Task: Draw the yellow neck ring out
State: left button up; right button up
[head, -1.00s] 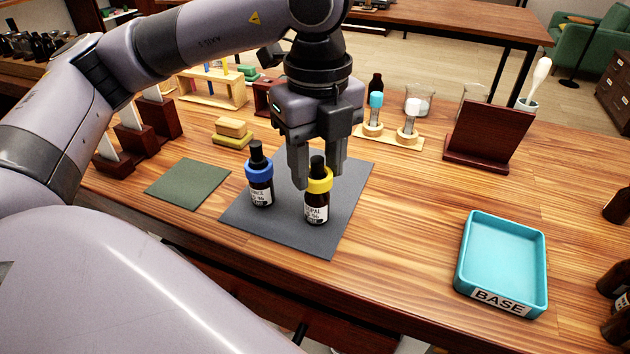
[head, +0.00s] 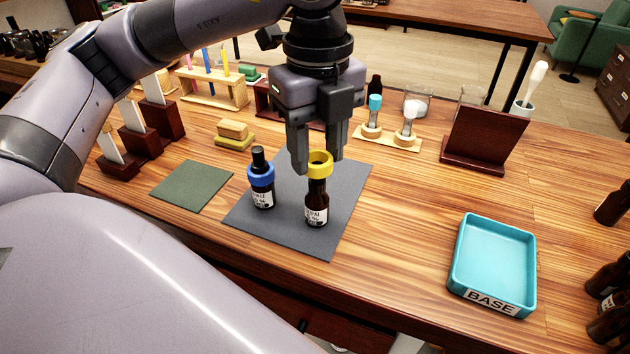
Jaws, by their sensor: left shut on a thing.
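The yellow neck ring (head: 320,171) is held by my left gripper (head: 318,162), whose fingers are shut on it from either side. The ring is at the very top of a brown bottle (head: 317,208) with a white label, which stands upright on the dark grey mat (head: 343,222). The bottle's shoulder and neck show below the ring. Something dark shows inside the ring; I cannot tell whether the ring is still around the cap or just above it. My right gripper is not in view.
A second bottle (head: 263,192) with a blue ring and black cap stands close to the left. A teal tray (head: 496,217) marked BASE is at the right. A green mat (head: 191,186) lies left. Open wood lies between grey mat and tray.

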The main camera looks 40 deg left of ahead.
pick_arm(q)
jog(key=shift+r+p, duration=1.65)
jog(key=shift+r, duration=0.85)
